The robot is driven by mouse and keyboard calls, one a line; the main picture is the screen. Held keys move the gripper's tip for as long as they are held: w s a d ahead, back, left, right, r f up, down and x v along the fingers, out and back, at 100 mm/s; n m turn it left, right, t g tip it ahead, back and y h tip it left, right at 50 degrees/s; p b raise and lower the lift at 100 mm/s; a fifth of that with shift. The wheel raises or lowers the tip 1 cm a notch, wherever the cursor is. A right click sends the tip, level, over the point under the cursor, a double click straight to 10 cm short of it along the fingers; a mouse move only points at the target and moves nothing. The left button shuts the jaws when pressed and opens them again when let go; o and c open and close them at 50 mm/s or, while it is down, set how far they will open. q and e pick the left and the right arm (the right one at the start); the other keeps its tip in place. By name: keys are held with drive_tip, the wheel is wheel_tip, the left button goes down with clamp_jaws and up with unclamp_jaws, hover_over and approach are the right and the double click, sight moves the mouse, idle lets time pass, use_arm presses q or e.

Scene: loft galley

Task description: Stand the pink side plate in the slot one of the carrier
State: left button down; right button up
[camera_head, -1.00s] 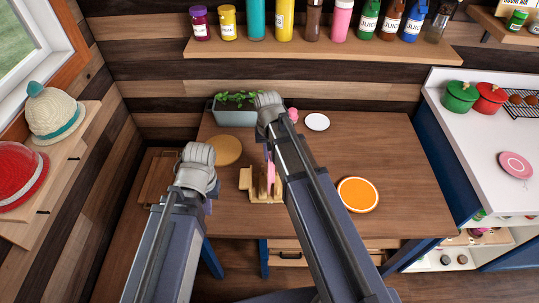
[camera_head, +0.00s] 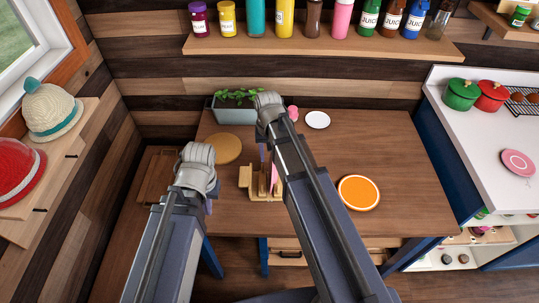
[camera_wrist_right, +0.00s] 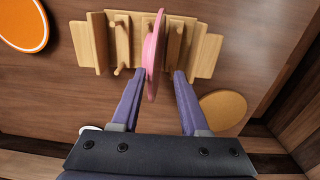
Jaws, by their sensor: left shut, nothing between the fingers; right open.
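The wooden carrier (camera_head: 247,183) stands on the table and has upright dividers. The pink side plate (camera_head: 275,175) stands on edge in it, partly hidden by my right arm. In the right wrist view the plate (camera_wrist_right: 152,58) is upright in a gap near the middle of the carrier (camera_wrist_right: 205,52); I cannot tell the slot's number. My right gripper (camera_wrist_right: 159,76) is open, with one finger on each side of the plate and a gap to each. My left gripper (camera_head: 209,206) is shut and empty left of the carrier, its fingers mostly hidden.
An orange plate (camera_head: 358,192) lies right of the carrier, a round tan board (camera_head: 222,148) behind left. A planter (camera_head: 236,112) and a white saucer (camera_head: 317,120) are at the back. Another pink plate (camera_head: 517,162) lies on the right counter. The table's right side is clear.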

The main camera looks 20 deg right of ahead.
drive_tip(key=shift+r, duration=0.1)
wheel_tip(320, 180, up, 8)
drive_tip(key=p, duration=0.7)
drive_tip(key=shift+f+p, duration=0.2)
drive_tip(key=shift+p, duration=0.2)
drive_tip(key=shift+a, duration=0.1)
drive_tip(key=s+a+f+n+h+b, duration=0.1)
drive_tip(key=s+a+n+b, duration=0.1)
drive_tip(key=s+a+n, duration=0.4)
drive_tip(key=s+a, duration=0.4)
drive_tip(key=s, duration=0.4)
drive_tip(key=shift+s+f+n, duration=0.2)
drive_tip(key=shift+f+n, duration=0.2)
